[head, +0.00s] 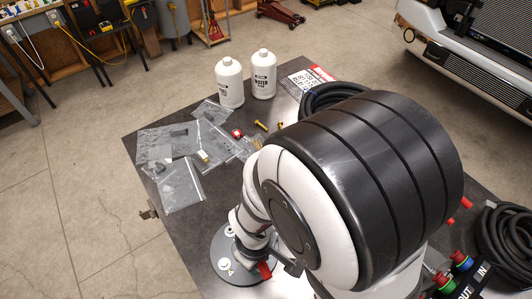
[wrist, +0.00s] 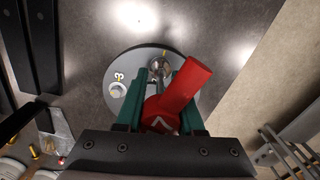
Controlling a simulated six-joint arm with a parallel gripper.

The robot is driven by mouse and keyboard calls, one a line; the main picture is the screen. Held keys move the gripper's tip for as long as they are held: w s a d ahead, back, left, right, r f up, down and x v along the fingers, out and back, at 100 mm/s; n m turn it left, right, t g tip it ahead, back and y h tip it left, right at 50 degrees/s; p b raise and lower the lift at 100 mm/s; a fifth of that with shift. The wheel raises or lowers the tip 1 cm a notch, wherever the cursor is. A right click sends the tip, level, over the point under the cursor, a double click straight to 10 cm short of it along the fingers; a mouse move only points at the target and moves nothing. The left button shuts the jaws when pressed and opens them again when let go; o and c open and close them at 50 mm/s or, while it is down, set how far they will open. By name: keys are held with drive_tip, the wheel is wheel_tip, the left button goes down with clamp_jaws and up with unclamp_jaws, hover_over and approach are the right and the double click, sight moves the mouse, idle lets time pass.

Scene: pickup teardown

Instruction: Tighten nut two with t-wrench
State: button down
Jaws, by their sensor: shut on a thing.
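My gripper (wrist: 160,98) has green fingers and is shut on the red t-wrench (wrist: 188,88), whose handle slants up to the right in the wrist view. Its metal end points at the round grey plate (wrist: 125,60); whether it sits on a nut there is hidden. The red wrench handle (head: 265,270) shows there beside my arm.
The dark table (head: 140,150) holds clear plastic bags (head: 180,185), two white bottles (head: 230,85), brass bolts (head: 261,125) and coiled black hoses (head: 510,240). My arm covers much of the table's middle. A silver vehicle front (head: 455,60) stands at the upper right.

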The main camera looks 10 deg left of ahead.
drive_tip(key=shift+s+d+f, duration=0.1)
drive_tip(key=m, duration=0.4)
drive_tip(key=shift+m, duration=0.4)
drive_tip(key=m, duration=0.6)
drive_tip(key=shift+f, duration=0.1)
drive_tip(key=shift+r, duration=1.15)
drive_tip(key=shift+r, duration=2)
